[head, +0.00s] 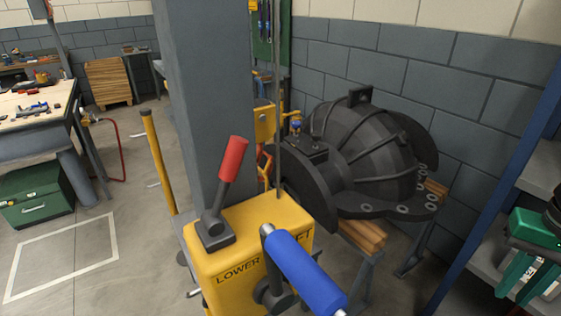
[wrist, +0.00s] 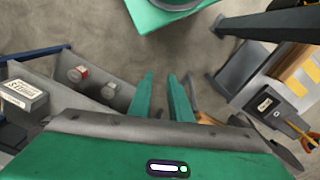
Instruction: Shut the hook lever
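A lever with a red grip (head: 233,158) stands on a dark base on top of a yellow box lettered "LOWER" and, partly hidden, what looks like "LIFT". It leans a little to the right. No part in view is labelled as the hook lever, so I cannot tell for sure that this is it. A blue-handled crank (head: 303,271) sticks out from the box's front. My green gripper (head: 514,297) is at the far right, well apart from the lever, fingers pointing down. In the wrist view its two fingers (wrist: 161,78) stand apart with nothing between them.
A grey post (head: 205,90) rises behind the yellow box (head: 210,290). A dark ribbed casing (head: 365,150) rests on timber supports to its right.

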